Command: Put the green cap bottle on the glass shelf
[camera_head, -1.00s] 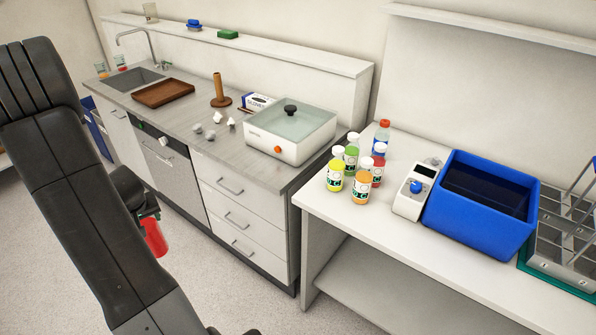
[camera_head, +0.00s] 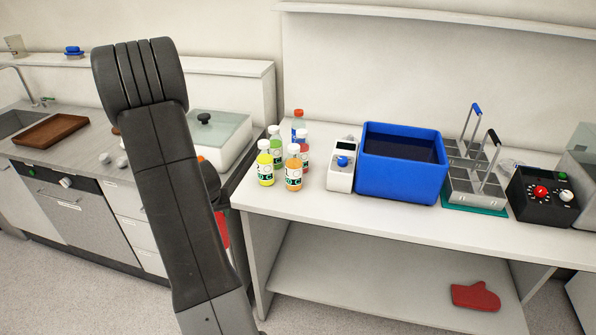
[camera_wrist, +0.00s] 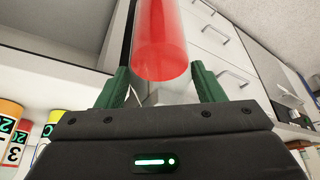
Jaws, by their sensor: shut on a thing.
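My gripper (camera_wrist: 162,88), with green fingers, is shut on a red see-through bottle (camera_wrist: 160,45), which fills the top middle of the wrist view. In the head view the red bottle (camera_head: 222,228) shows partly behind my arm, left of the white table; the gripper is mostly hidden there. Its cap is not visible, so I cannot tell the cap's colour. No glass shelf can be made out in either view.
Several bottles (camera_head: 293,172) with white caps, and one with a red cap (camera_head: 298,120), stand on the white table (camera_head: 330,208). A blue tub (camera_head: 400,180), metal racks (camera_head: 472,188) and a black control box (camera_head: 541,195) are further right. A red mitt (camera_head: 476,296) lies below.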

